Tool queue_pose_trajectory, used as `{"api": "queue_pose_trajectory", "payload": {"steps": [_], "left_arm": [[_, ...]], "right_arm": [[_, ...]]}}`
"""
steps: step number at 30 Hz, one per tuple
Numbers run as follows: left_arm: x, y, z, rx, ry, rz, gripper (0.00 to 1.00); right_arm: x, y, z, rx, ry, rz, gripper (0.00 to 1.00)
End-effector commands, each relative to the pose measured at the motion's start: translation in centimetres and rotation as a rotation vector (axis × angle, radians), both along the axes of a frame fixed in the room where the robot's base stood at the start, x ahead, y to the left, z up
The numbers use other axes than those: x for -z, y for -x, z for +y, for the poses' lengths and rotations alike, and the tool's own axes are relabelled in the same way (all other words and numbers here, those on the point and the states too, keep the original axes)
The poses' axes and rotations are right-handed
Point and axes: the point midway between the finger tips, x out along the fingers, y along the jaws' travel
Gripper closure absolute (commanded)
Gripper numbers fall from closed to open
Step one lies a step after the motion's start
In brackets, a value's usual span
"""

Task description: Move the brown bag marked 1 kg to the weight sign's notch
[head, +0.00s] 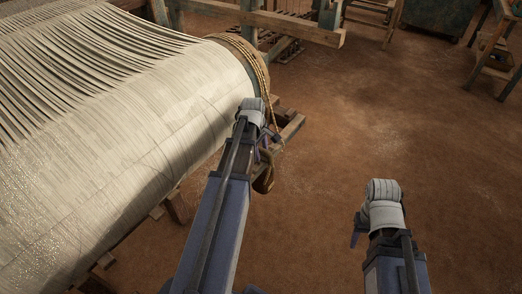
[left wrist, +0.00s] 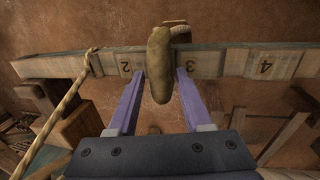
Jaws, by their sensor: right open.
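A long brown bag (left wrist: 159,66) lies across the numbered wooden bar (left wrist: 225,62) in the left wrist view, between the marks 2 and 3. The mark 4 is further right. No 1 kg mark shows on the bag.
The loom's beam of pale threads (head: 150,110) fills the left of the head view. A rope (head: 262,72) runs round its end and down; it also meets the bar in the left wrist view (left wrist: 70,100). The brown floor (head: 400,130) at right is clear.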

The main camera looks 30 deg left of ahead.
Motion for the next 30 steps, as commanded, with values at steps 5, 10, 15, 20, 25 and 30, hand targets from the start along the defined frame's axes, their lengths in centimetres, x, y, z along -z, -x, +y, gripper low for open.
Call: {"api": "queue_pose_trajectory", "payload": {"steps": [5,10,15,20,25,30], "left_arm": [[0.0,0.0,0.0,0.000,0.000,0.000,0.37],[0.0,0.0,0.0,0.000,0.000,0.000,0.37],[-0.5,0.1,0.0,0.000,0.000,0.000,0.37],[-1.8,0.3,0.0,0.000,0.000,0.000,0.37],[-4.0,0.7,0.1,0.000,0.000,0.000,0.37],[-6.3,1.1,0.1,0.000,0.000,0.000,0.37]], "right_arm": [[0.0,0.0,0.0,0.000,0.000,0.000,0.50],[0.0,0.0,0.0,0.000,0.000,0.000,0.50],[-0.5,0.0,0.0,0.000,0.000,0.000,0.50],[-1.8,0.0,0.0,0.000,0.000,0.000,0.50],[-3.9,0.0,0.0,0.000,0.000,0.000,0.50],[-6.3,0.0,0.0,0.000,0.000,0.000,0.50]]}}
